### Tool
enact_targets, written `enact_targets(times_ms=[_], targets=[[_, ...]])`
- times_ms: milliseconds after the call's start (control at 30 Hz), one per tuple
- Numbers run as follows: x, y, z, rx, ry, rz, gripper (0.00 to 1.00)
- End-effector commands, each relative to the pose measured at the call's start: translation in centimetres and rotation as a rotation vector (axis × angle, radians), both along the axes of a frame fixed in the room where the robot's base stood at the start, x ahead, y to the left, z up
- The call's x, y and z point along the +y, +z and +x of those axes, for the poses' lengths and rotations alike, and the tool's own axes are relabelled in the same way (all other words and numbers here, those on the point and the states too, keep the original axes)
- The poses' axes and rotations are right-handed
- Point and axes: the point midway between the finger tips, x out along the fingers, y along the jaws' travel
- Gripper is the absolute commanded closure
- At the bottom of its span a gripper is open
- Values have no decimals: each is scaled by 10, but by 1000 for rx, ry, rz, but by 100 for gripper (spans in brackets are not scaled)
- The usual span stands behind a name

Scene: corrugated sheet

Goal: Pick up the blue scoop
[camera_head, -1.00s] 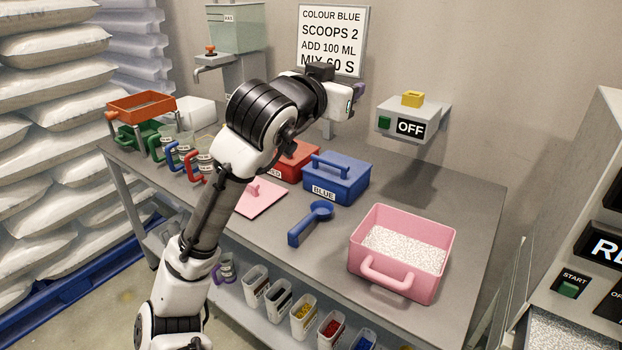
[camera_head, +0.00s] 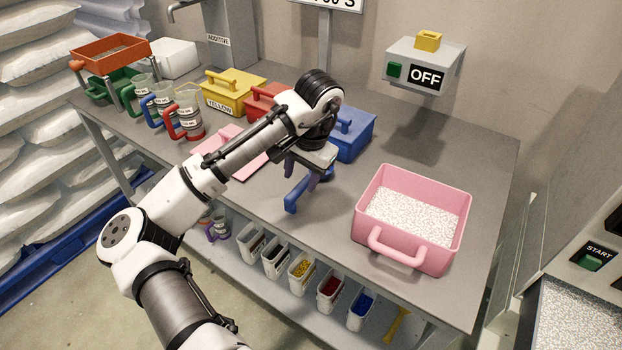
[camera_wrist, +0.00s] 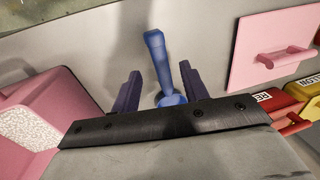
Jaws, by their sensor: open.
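The blue scoop (camera_head: 295,199) lies on the grey table, partly hidden under my gripper in the head view. In the wrist view its handle (camera_wrist: 156,55) runs between and beyond my two fingers, with the bowl end near the gripper's body and partly hidden. My gripper (camera_wrist: 157,88) is open, with one dark finger on each side of the scoop and a gap on both sides. In the head view my gripper (camera_head: 305,182) points down over the scoop. I cannot tell how far above the table the fingertips are.
A pink tub (camera_head: 411,252) of white granules stands right of the scoop. A blue lidded box (camera_head: 355,135) stands just behind my gripper, with red (camera_head: 262,97) and yellow (camera_head: 232,88) boxes farther left. A pink lid (camera_head: 218,142) lies left. The table's front edge is close.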

Motion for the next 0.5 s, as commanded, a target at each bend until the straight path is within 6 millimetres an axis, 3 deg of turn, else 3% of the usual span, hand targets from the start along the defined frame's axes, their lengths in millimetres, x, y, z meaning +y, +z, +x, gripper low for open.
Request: enact_targets(times_ms=[267,500], targets=[[4,-20,1,1,0,-3,56],[11,-53,3,-1,0,-1,56]])
